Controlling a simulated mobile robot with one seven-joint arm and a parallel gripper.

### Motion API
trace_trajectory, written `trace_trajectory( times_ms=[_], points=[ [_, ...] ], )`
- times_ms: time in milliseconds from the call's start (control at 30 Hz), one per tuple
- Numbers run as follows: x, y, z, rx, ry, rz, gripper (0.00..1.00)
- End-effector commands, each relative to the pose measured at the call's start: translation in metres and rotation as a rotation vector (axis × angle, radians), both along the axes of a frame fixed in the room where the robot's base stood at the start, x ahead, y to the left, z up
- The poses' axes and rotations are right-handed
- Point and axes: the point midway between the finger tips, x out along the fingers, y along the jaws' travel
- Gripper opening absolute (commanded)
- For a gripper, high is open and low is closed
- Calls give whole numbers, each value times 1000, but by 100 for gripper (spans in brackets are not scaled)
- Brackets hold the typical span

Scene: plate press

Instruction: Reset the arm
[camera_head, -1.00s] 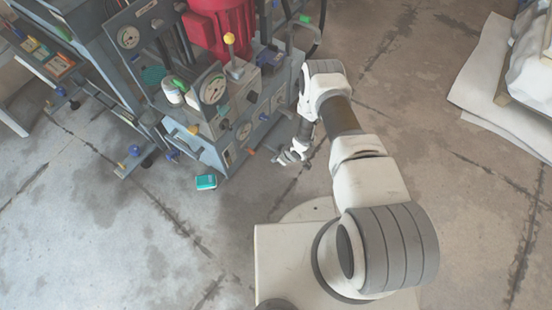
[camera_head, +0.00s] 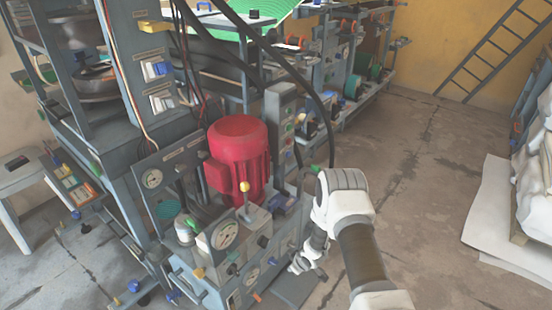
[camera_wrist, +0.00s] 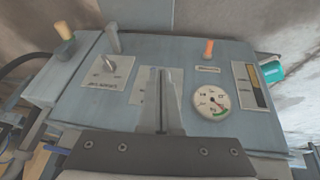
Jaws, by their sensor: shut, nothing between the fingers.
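My arm (camera_head: 362,255) comes up from the bottom of the head view, bends at a white and grey elbow and hangs down toward the press unit. My gripper (camera_head: 318,275) is small and partly hidden there, beside the right side of the unit. In the wrist view my gripper (camera_wrist: 162,72) is shut and empty, its fingers together in front of a blue-grey control panel (camera_wrist: 175,50). I cannot tell whether the fingertips touch the panel.
The press unit with a red motor (camera_head: 240,150), a yellow-knobbed lever (camera_head: 244,188) and a gauge (camera_head: 224,235) stands close left of my arm. Black hoses arch above. Open floor (camera_head: 430,230) lies to the right, before a white-wrapped stack (camera_head: 532,180).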

Motion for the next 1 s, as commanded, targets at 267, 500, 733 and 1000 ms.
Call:
trace_trajectory(
  times_ms=[267,500,733,1000],
  points=[
    [47,-29,129,-71,-42,-124,0],
    [54,-51,235,-107,-65,-239,0],
    [36,-69,331,-122,-77,-349,0],
    [-10,-84,427,-112,-84,-473,0]
  ],
)
